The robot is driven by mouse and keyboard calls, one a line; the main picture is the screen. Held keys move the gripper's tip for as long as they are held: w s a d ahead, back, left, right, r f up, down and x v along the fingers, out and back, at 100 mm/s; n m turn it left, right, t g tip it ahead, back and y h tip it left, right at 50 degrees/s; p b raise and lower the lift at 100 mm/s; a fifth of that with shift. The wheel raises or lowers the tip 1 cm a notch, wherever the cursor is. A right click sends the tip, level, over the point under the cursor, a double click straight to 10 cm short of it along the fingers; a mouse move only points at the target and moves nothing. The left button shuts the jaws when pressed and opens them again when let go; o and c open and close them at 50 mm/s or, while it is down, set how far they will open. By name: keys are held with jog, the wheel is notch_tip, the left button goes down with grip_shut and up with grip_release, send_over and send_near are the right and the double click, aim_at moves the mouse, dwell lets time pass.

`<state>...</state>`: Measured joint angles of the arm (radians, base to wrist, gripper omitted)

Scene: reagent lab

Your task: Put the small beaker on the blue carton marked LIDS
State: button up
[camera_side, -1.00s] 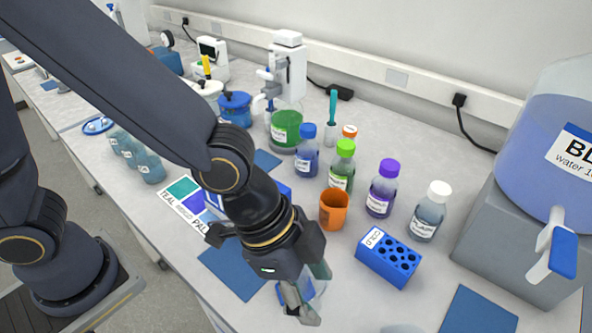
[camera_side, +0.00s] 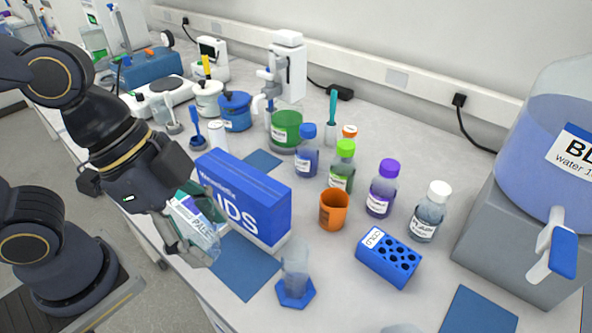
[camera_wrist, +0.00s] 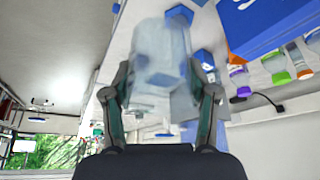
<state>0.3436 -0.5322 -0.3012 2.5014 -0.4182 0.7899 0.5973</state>
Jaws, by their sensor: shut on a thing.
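My gripper (camera_side: 188,222) is shut on a clear glass beaker (camera_side: 202,238), left of the blue carton (camera_side: 262,183) in the side view. Part of the beaker is hidden by the fingers, and a printed card shows behind it. In the wrist view the beaker (camera_wrist: 160,65) stands between the two fingers (camera_wrist: 160,95), slightly blurred. The carton is marked "IDS" in white, its first letter hidden by my gripper, and its top is bare. A blue surface at the upper right of the wrist view (camera_wrist: 270,25) looks like the carton.
A clear cylinder with a blue hexagonal foot (camera_side: 295,285) stands right of the blue mat (camera_side: 240,268). An orange cup (camera_side: 333,210), blue tube rack (camera_side: 388,260) and several capped bottles stand right of the carton. A blue pot (camera_side: 236,112) is behind.

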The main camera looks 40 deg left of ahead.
jog(key=w+a+r+n+t+y, duration=0.2)
jog(key=a+r+n, duration=0.5)
jog(key=a+r, duration=0.45)
send_near(255, 169)
jog(key=shift+w+d+r, duration=0.1)
jog(key=shift+w+d, duration=0.2)
jog(key=shift+w, duration=0.1)
jog(key=shift+w+d+f, duration=0.1)
jog(key=shift+w+f, duration=0.35)
jog(key=shift+f, duration=0.1)
jog(key=shift+w+f, duration=0.1)
jog(key=shift+f, duration=1.5)
jog(key=shift+f, duration=0.1)
jog(key=o, duration=0.9)
jog(key=shift+o, duration=0.2)
